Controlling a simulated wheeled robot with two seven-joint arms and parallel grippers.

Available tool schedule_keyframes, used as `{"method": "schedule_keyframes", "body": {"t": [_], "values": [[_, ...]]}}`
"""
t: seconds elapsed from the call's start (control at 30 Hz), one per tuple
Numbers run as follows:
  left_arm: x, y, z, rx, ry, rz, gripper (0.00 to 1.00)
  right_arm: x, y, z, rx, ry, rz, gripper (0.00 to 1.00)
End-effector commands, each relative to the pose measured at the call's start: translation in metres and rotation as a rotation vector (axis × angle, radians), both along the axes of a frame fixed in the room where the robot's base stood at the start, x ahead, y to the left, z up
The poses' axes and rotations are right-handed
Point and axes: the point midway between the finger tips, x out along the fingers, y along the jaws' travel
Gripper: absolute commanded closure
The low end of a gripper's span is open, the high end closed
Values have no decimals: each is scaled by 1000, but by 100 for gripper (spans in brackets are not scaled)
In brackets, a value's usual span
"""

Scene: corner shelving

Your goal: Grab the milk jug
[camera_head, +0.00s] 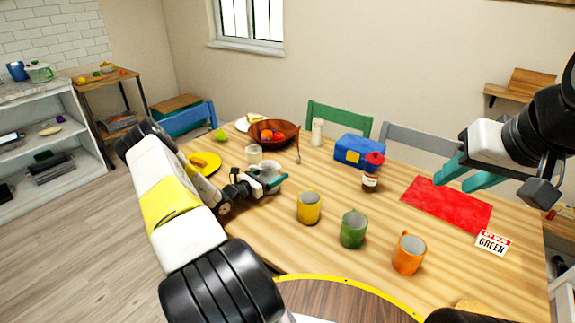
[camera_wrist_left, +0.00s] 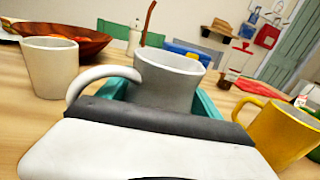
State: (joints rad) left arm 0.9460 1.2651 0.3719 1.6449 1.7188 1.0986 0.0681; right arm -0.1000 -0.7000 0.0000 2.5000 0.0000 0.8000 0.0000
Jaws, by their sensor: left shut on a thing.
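The milk jug, a pale grey-white vessel with a curved handle, shows in the left wrist view (camera_wrist_left: 168,82) and, small and partly covered, in the head view (camera_head: 269,170). It stands upright. My left gripper (camera_head: 266,180) is shut on the jug, with teal fingers on both sides of its body in the left wrist view. The jug's base is hidden behind the gripper, so I cannot tell whether it touches the table. My right gripper (camera_head: 464,176) is open and empty above the right part of the table, its teal fingers apart.
A white cup (camera_head: 254,154) stands just behind the jug. A yellow mug (camera_head: 308,208), green mug (camera_head: 353,229) and orange mug (camera_head: 408,253) stand to the right. A brown jar (camera_head: 370,183), blue box (camera_head: 358,153) and fruit bowl (camera_head: 273,133) are further back. A red mat (camera_head: 446,203) lies right.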

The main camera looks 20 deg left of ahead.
Motion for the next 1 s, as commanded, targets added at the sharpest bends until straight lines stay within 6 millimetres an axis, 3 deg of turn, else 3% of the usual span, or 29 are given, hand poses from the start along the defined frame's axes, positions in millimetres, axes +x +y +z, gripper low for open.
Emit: {"method": "schedule_keyframes", "body": {"t": [0.47,1.0], "values": [[0,0,36,1,-4,-1,91,0,0,0,0,0,0,64],[-71,4,40,-1,-2,1,91,0,0,0,0,0,0,64]]}}
